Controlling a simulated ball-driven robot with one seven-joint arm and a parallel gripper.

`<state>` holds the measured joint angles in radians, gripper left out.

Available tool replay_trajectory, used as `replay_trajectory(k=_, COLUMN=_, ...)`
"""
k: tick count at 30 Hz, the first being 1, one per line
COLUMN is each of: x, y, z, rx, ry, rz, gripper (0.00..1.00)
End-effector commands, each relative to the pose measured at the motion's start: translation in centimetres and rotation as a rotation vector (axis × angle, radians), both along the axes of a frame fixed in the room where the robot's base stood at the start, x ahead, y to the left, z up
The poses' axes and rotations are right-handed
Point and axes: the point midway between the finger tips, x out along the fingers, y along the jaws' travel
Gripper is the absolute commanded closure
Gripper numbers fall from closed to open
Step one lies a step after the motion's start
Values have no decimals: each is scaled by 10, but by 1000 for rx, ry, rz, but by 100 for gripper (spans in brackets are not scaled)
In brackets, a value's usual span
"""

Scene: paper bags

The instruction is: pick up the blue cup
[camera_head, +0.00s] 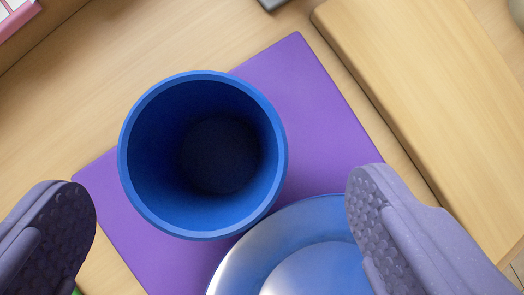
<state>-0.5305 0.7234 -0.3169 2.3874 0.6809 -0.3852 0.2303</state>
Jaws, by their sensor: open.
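The blue cup (140,185) stands upright on a purple mat (310,110), and I look down into its empty inside. My gripper (222,225) is open, with one purple finger at the lower left and the other at the lower right. The cup's rim lies above and between the two fingertips in the picture. Neither finger appears to touch it. How far the fingers are above the cup I cannot tell.
A shiny blue plate (255,255) lies just below and right of the cup, partly behind the right finger. A wooden board (430,90) lies at the right. A pink-edged object (15,18) is at the top left. Bare wood table (130,60) shows at upper left.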

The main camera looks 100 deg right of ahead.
Motion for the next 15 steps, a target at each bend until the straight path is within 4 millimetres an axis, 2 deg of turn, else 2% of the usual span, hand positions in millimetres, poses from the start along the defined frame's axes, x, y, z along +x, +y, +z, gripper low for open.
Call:
replay_trajectory(k=1, x=2, y=-3, z=-10, rx=-2, ry=1, rz=-2, gripper=0)
replay_trajectory(k=7, x=13, y=-8, z=-29, rx=1, ry=1, rz=0, gripper=0)
replay_trajectory(k=12, x=27, y=-14, z=-54, rx=2, ry=1, rz=1, gripper=0)
replay_trajectory(k=15, x=32, y=-17, z=-60, rx=3, ry=1, rz=1, gripper=0)
